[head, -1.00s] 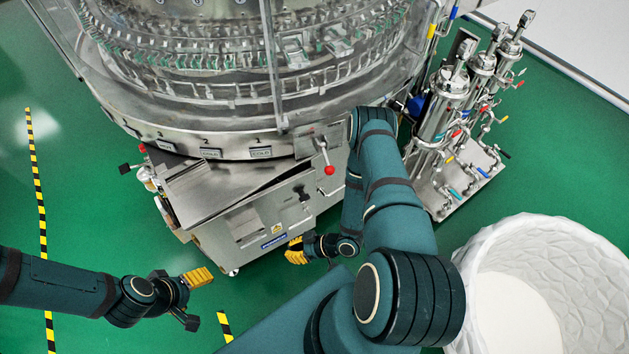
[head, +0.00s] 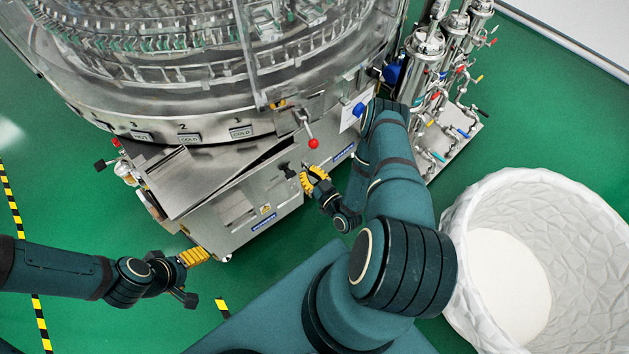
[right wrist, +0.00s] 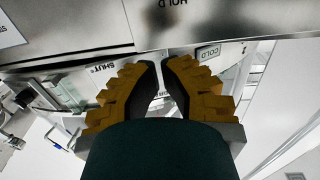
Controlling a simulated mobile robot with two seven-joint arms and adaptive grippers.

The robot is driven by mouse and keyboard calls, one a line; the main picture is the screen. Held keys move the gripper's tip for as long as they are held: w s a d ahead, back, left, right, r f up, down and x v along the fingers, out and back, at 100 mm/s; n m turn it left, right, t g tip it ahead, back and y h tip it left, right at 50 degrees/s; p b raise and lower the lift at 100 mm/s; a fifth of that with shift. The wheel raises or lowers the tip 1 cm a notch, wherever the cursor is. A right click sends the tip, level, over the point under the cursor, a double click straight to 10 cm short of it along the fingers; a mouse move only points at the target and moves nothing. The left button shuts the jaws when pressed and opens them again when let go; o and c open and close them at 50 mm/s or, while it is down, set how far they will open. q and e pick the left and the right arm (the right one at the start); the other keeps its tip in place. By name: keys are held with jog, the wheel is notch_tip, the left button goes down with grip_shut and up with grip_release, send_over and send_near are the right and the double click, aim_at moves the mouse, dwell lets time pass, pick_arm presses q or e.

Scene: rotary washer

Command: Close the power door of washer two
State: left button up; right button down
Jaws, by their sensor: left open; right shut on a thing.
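The washer (head: 190,130) is a large round steel machine with a clear guard, above a steel cabinet (head: 235,215). A slanted metal panel (head: 200,180) on the cabinet stands with a dark gap along its edge; I cannot tell if it is the power door. A small black handle (head: 287,170) sits on the cabinet front. My right gripper (head: 309,178) is at this handle, shut on it as far as I can tell; its yellow fingers (right wrist: 158,78) in the right wrist view mostly hide the contact. My left gripper (head: 193,257) is open and empty, low beside the cabinet.
A red-knobbed lever (head: 313,143) sticks out just above my right gripper. Steel filter cylinders with valves (head: 425,70) stand at the right. A white textured bin (head: 475,215) is at the lower right. Green floor is free at the left, with a yellow-black stripe (head: 14,210).

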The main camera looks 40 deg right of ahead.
aim_at(290, 153)
jog(key=w+b, duration=0.1)
jog(key=w, duration=0.7)
jog(key=shift+w, duration=0.1)
pick_arm(q)
jog(key=shift+w+f, duration=0.2)
jog(key=shift+f, duration=0.7)
jog(key=shift+r, duration=0.1)
